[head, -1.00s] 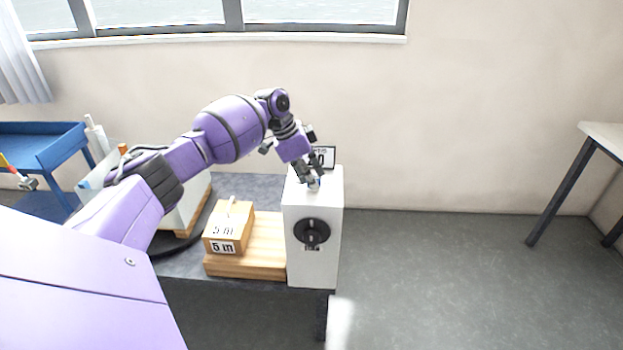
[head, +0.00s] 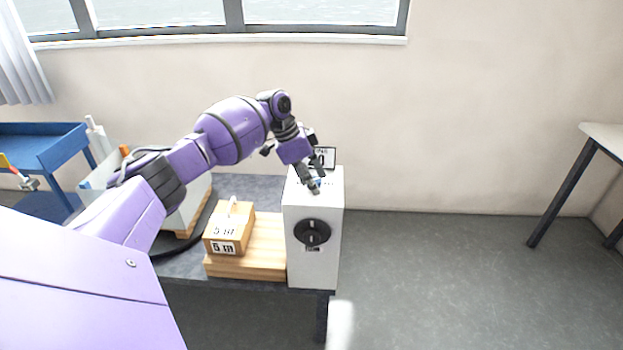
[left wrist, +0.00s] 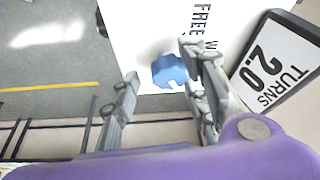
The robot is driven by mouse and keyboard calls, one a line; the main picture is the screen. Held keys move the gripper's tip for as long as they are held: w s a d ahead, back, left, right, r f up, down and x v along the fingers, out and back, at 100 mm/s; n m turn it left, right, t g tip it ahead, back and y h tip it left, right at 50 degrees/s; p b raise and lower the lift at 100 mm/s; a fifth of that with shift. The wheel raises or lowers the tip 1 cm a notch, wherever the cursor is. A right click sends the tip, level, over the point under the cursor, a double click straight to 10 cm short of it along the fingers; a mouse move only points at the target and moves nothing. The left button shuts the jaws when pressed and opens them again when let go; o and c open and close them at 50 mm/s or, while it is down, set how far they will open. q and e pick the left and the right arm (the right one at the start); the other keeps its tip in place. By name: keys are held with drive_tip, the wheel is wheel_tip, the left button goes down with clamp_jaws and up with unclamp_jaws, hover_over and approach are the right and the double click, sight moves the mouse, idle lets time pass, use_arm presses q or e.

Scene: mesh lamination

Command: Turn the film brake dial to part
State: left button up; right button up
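A blue dial knob (left wrist: 170,70) sits on the white top of the white box (head: 297,260); lettering beginning "FREE W" is printed beside it. In the head view only a bit of blue shows below my fingers. My left gripper (head: 315,187) is over the box top. In the left wrist view its two fingers (left wrist: 158,87) are apart, with the knob beyond the gap and nearer the right finger. I cannot tell whether a finger touches the knob. A round black dial (head: 312,232) with a small label is on the box front.
A sign (left wrist: 270,65) reading "TURNS 2.0" stands behind the knob. A blue cart (head: 40,150) is at far left; open floor lies right.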

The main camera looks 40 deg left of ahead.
use_arm(q)
drive_tip(key=shift+w+r, duration=0.1)
drive_tip(key=shift+r, duration=0.1)
use_arm(e)
drive_tip(key=shift+w, duration=0.3)
use_arm(q)
drive_tip(key=v, duration=1.1)
drive_tip(key=shift+s+a+r, duration=0.15)
drive_tip(key=shift+s+r, duration=0.1)
drive_tip(key=shift+r, duration=0.05)
use_arm(e)
drive_tip(key=shift+a, duration=0.1)
drive_tip(key=shift+r, duration=0.1)
